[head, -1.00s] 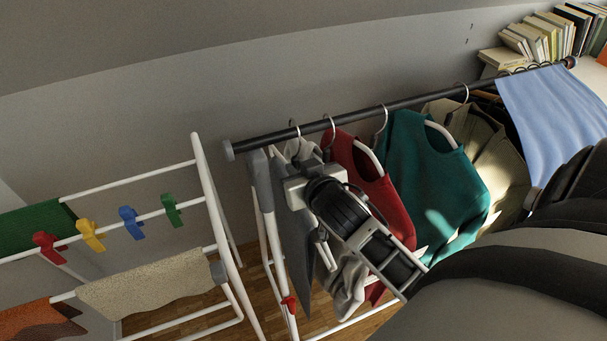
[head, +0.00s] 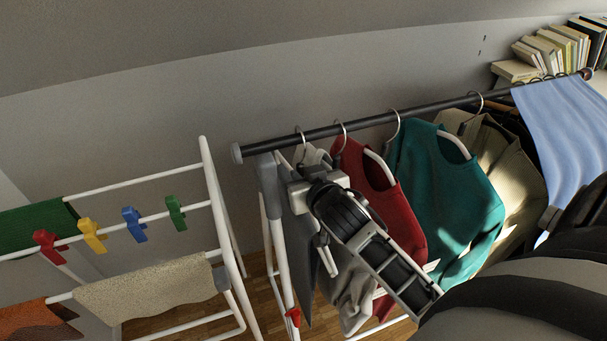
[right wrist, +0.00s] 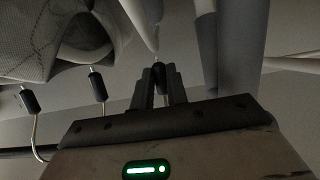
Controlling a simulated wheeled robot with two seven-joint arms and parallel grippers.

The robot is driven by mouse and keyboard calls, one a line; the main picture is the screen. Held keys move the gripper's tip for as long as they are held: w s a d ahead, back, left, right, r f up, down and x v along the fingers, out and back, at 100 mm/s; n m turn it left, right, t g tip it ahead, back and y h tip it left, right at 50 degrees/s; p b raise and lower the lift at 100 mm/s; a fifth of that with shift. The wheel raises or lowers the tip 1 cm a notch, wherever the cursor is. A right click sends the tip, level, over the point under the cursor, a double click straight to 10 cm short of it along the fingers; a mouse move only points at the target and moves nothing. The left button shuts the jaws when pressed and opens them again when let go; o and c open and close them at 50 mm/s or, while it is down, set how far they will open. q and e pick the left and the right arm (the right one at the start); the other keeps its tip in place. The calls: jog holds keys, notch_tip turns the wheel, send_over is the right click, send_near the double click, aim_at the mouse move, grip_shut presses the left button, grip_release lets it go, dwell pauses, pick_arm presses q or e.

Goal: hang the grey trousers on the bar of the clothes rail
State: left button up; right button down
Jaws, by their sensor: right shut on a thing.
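The grey trousers (head: 297,245) hang as a dark grey strip below my right gripper, partly hidden by it, near the left end of the clothes rail. My right gripper (right wrist: 160,88) is shut on the dark neck of a hanger, with pale hanger parts beyond it in the right wrist view. In the head view this gripper (head: 318,188) is just below the bar (head: 270,143). The hook of the held hanger is hidden, so I cannot tell whether it touches the bar. My left gripper is not in view.
A light grey garment, a red top (head: 400,215), a teal sweater (head: 450,190) and a beige garment (head: 505,165) hang to the right. A blue cloth (head: 565,120) covers the bar's right part. A white drying rack (head: 213,190) with pegs stands left.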

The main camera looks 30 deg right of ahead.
jog(key=shift+r, duration=0.15)
jog(key=c, duration=1.3)
grip_release()
jog(key=shift+f, duration=0.25)
jog(key=v, duration=1.6)
jog(key=a+f+n+g+y, duration=0.1)
jog(key=a+f+y, duration=0.1)
jog(key=f, duration=0.3)
jog(key=s+a+f+n+g+y, duration=0.1)
jog(key=a+f+n+y, duration=0.1)
jog(key=a+f, duration=0.3)
jog(key=s+a+f+n+y+p, duration=0.1)
jog(key=a+f+n+y, duration=0.1)
jog(key=a+f, duration=0.2)
jog(key=shift+s+a+f+g, duration=0.1)
jog(key=shift+f+g, duration=0.1)
jog(key=shift+f, duration=0.65)
jog(key=shift+s+a+f+g, duration=0.1)
jog(key=shift+s+f+g, duration=0.1)
jog(key=shift+f, duration=0.6)
jog(key=shift+d, duration=0.1)
